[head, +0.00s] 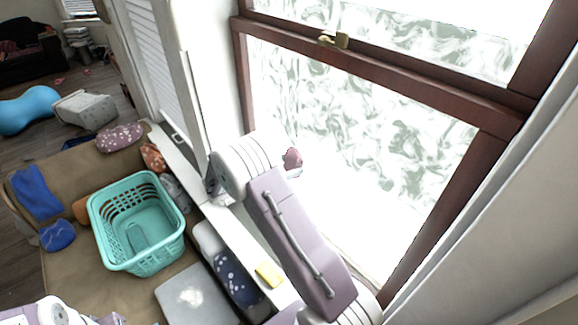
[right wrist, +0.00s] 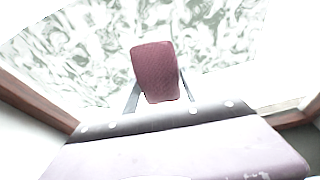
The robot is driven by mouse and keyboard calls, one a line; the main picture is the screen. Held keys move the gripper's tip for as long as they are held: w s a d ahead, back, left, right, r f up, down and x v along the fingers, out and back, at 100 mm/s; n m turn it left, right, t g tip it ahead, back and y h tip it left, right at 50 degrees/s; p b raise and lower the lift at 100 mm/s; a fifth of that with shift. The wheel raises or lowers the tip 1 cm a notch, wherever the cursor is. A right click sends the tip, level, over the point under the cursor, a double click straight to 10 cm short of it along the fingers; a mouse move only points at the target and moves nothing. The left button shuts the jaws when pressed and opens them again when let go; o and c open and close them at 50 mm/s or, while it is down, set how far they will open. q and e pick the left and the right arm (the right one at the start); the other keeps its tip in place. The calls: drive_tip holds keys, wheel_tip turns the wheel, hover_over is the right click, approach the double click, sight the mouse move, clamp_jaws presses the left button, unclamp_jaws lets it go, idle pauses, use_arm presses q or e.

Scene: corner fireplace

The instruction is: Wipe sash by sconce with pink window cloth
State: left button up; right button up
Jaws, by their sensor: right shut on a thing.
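The pink window cloth (right wrist: 155,72) is a dull rose pad between the two fingers of my right gripper (right wrist: 158,90), in front of the glass. In the head view the pink cloth (head: 292,158) shows only partly past my wrist, and the right gripper is mostly hidden there. The window has a red-brown frame, and its lower sash (head: 380,130) carries pale grey-green swirled smears over much of the pane. I cannot tell whether the cloth touches the glass. No sconce is in view. My left gripper is not in view; only part of my left arm shows at lower left.
A brass latch (head: 333,40) sits on the window's middle rail. A yellow block (head: 270,273) lies on the white sill. Below left, a teal basket (head: 112,258) stands on a brown couch (head: 75,270) among cushions and cloths. A white wall borders the window at right.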

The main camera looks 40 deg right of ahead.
drive_tip(key=shift+s+a+p, duration=0.15)
drive_tip(key=shift+a+p, duration=0.05)
drive_tip(key=shift+a, duration=1.25)
drive_tip(key=shift+s+a+p, duration=0.1)
drive_tip(key=shift+a+p, duration=0.1)
drive_tip(key=shift+a, duration=1.25)
drive_tip(key=shift+s+a, duration=0.1)
drive_tip(key=shift+a, duration=1.45)
